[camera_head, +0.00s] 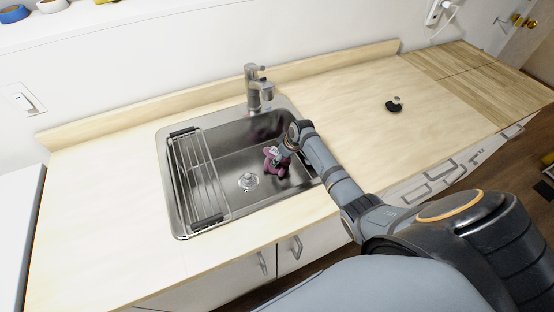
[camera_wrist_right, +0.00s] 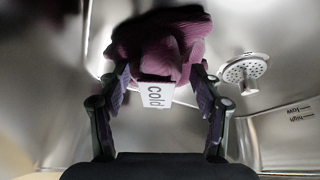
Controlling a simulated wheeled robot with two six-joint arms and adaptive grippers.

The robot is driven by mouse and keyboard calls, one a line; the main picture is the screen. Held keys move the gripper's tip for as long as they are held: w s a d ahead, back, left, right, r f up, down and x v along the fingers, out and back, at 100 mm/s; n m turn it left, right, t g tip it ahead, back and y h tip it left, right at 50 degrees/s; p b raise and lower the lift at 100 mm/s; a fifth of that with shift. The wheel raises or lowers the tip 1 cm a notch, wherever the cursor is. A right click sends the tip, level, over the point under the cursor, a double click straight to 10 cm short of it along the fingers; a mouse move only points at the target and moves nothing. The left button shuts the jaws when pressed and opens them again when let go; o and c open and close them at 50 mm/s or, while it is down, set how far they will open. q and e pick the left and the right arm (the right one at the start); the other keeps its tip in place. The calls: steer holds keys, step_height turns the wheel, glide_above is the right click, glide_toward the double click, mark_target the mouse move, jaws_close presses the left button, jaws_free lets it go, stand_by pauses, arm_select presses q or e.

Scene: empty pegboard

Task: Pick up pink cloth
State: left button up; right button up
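The pink cloth (camera_head: 272,168) lies crumpled in the steel sink, on the right side of its basin. In the right wrist view the cloth (camera_wrist_right: 160,42) is dark pink, with a white tag reading "cold" facing the camera. My right gripper (camera_head: 281,155) reaches down into the sink at the cloth. In the wrist view its two fingers (camera_wrist_right: 160,78) stand wide apart, one on each side of the cloth's near part. Contact with the cloth is hard to judge. My left gripper is not in view.
The sink (camera_head: 180,212) has a wire rack (camera_head: 198,170) on its left, a drain (camera_head: 248,181) near the cloth, and a faucet (camera_head: 253,90) behind. The drain also shows in the wrist view (camera_wrist_right: 244,70). A small dark object (camera_head: 394,105) stands on the right counter. The left counter is clear.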

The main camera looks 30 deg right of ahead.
steer(key=c, duration=1.2)
step_height(320, 180, up, 10)
steer(key=shift+r+b, duration=0.1)
steer(key=shift+b, duration=0.45)
steer(key=shift+c, duration=0.2)
